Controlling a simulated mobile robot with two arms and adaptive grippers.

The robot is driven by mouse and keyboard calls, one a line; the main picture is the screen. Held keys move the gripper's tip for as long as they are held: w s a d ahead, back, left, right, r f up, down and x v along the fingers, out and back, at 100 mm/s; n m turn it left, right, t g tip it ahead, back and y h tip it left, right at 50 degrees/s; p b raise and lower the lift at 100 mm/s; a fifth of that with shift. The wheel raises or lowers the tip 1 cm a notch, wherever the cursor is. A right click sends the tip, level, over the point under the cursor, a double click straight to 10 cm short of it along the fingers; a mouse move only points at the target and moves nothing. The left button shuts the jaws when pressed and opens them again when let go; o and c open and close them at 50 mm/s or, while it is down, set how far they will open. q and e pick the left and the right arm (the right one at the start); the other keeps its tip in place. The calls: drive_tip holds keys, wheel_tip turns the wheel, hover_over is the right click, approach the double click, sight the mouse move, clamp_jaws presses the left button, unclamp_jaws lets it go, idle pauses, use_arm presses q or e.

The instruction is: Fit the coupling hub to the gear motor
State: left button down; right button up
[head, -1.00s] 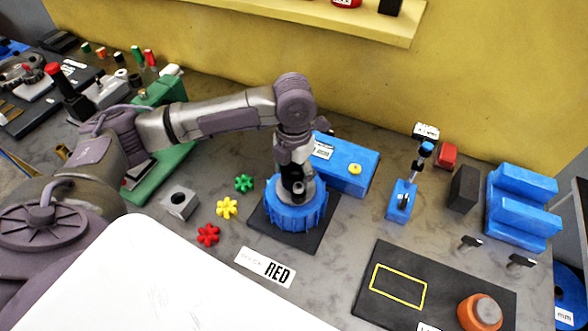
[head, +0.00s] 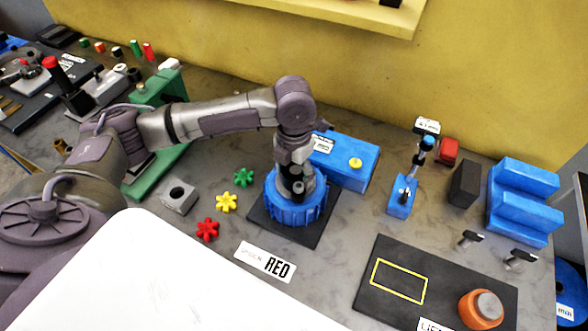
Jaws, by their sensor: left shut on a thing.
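The gear motor (head: 300,212) appears to be the blue ribbed round body on a dark square plate, in the middle of the bench. My left gripper (head: 298,190) points down over the middle of its top. It is shut on a small part, which I take to be the coupling hub; the fingers and wrist hide nearly all of it. I cannot tell whether the part touches the motor. Red (head: 207,229), yellow (head: 226,202) and green (head: 244,177) star-shaped inserts lie to the left. A label reading RED (head: 266,262) lies in front. My right gripper is out of view.
A blue box (head: 345,162) with a yellow knob stands close behind the motor. A grey block with a hole (head: 177,197) sits left of the inserts. A blue stand (head: 402,195) and a dark mat (head: 390,309) with an orange cylinder (head: 480,310) are at the right.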

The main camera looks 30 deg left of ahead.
use_arm(q)
drive_tip(key=shift+c, duration=0.3)
unclamp_jaws()
wheel_tip(320, 180, up, 12)
idle(0.5)
drive_tip(key=shift+s, duration=0.1)
idle(0.3)
